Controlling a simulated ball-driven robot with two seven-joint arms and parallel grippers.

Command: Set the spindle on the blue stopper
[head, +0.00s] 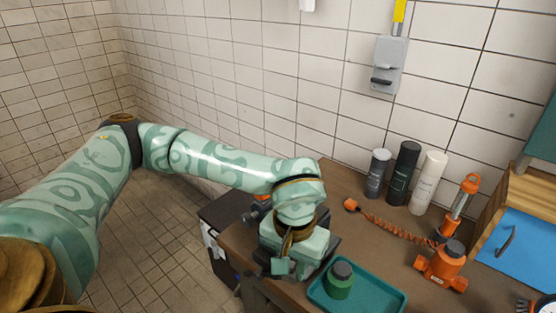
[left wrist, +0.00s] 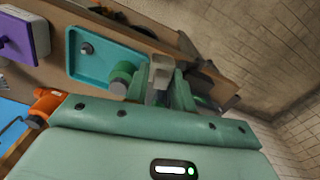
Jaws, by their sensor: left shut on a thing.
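My left gripper (head: 290,258) hangs over the brown counter, just left of the teal tray. In the left wrist view its fingers (left wrist: 165,88) are shut on a grey-beige piece (left wrist: 162,68), mostly hidden between them. I cannot tell for sure that this is the spindle. A green round piece with a dark grey top (head: 341,278) stands in the tray beside the gripper; it also shows in the left wrist view (left wrist: 123,72). No clearly blue stopper can be picked out.
A blue mat (head: 525,250) lies right.

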